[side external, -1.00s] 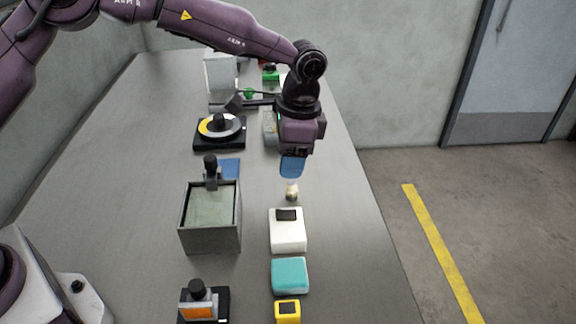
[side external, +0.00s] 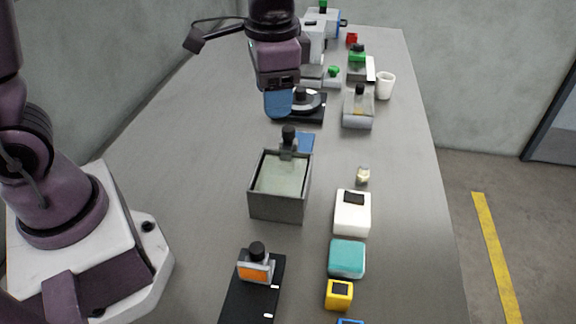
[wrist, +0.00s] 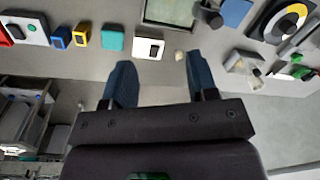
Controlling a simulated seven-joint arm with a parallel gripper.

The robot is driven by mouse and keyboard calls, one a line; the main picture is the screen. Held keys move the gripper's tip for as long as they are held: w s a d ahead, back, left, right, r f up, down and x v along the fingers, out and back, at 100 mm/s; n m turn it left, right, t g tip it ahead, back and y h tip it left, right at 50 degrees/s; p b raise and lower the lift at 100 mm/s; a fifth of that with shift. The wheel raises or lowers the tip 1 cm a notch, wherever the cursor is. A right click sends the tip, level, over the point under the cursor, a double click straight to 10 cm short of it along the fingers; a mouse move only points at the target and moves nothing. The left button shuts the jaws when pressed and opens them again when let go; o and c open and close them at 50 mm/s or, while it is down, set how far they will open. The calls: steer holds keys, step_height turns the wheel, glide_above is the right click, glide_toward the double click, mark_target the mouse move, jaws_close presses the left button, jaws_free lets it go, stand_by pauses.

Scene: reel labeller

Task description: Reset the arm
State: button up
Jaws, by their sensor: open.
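My gripper (side external: 279,103) is in the air above the table, behind the grey open-topped box in the side view. Its blue fingers overlap in that view. In the wrist view the two fingers of my gripper (wrist: 160,82) stand apart with nothing between them. It is open and empty.
On the table (side external: 200,150) are the grey box (side external: 277,207), a round dial (side external: 313,100), a white block (side external: 352,215), a teal block (side external: 347,258), a yellow block (side external: 339,294), an orange-faced stamp (side external: 256,270) and a white cup (side external: 385,86).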

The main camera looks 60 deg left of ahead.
steer(key=s+a+r+n+t, duration=0.2)
steer(key=s+a+r, duration=0.1)
steer(key=s, duration=0.3)
steer(key=s+a+r+n+t, duration=0.2)
steer(key=s+a+r+t, duration=0.1)
steer(key=s+r, duration=0.2)
steer(key=shift+s+a+h, duration=0.25)
steer(key=shift+s+h, duration=0.15)
steer(key=shift+s, duration=0.9)
